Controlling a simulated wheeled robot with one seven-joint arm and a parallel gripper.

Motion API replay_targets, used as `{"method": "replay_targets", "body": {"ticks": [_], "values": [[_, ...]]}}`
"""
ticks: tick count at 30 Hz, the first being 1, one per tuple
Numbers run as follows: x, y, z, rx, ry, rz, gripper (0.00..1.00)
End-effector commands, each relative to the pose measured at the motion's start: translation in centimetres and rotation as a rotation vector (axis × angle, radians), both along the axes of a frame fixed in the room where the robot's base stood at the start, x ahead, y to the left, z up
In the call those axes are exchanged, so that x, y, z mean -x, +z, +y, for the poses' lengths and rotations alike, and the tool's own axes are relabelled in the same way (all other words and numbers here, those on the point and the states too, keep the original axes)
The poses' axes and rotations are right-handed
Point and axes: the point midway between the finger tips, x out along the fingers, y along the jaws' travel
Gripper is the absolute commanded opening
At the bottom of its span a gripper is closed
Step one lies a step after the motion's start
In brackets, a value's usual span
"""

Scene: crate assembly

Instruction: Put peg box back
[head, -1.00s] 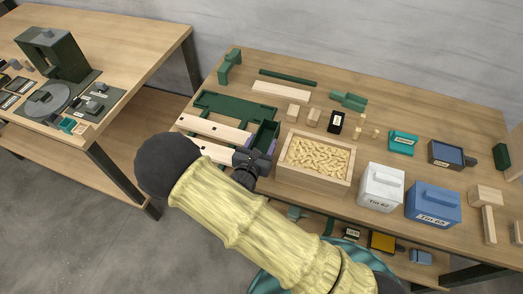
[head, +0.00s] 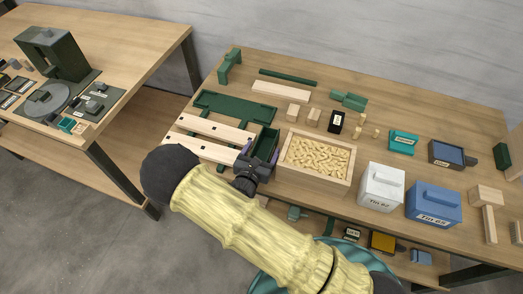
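An open wooden box (head: 312,177) full of small pale pieces stands near the front middle of the workbench. A small open dark green box (head: 266,146) sits just left of it. No label shows which of them is the peg box. My gripper (head: 246,160) is at the near left side of the green box, close to the bench's front edge. Its wrist hides most of the fingers, so I cannot tell whether they are open or whether they touch the box.
Two pale wooden bars (head: 212,129) and a green frame (head: 235,108) lie left of the boxes. A white bin (head: 381,187) and a blue bin (head: 433,204) stand to the right. Small blocks and a teal box (head: 403,142) lie behind. A second table (head: 130,60) is at left.

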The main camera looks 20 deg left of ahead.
Motion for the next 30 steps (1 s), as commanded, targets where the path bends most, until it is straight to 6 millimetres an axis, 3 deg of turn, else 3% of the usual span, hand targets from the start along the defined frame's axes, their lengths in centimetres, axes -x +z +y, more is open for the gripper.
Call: {"method": "replay_targets", "body": {"ticks": [6,10,24,30], "values": [[0.0,0.4,0.0,0.0,0.0,0.0,0.76],[1.1,0.4,0.1,0.0,0.002,0.001,0.76],[9.6,1.7,0.7,0.0,-0.001,0.001,0.76],[11.6,2.0,0.9,0.001,-0.002,0.001,0.76]]}}
